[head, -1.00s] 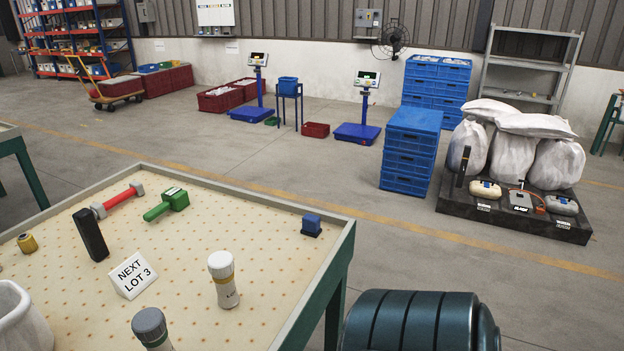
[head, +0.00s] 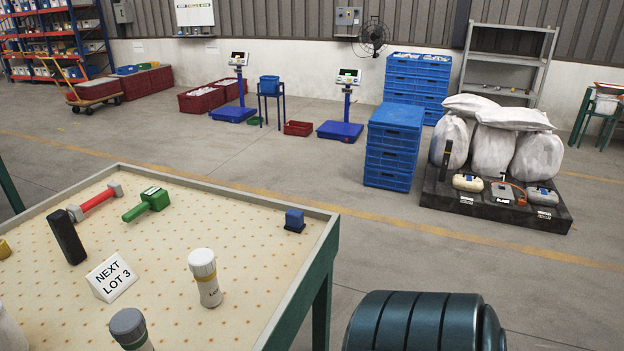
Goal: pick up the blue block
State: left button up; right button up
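The small blue block (head: 294,219) sits on a dark base near the right edge of the cream dotted table (head: 160,245), toward its far right corner. Nothing touches it and its near faces are in plain sight. Neither of my grippers shows in the head view, so their state and their distance from the block are hidden.
On the table are a green mallet-like tool (head: 149,203), a red-handled tool (head: 96,201), a black upright block (head: 66,236), a lot sign (head: 111,277) and white-bodied bottles (head: 205,277). A raised rim (head: 297,285) borders the table. Blue crates (head: 392,146) stand beyond on open floor.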

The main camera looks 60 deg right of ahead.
aim_at(294, 220)
jog(key=k+z, duration=0.1)
jog(key=z, duration=1.9)
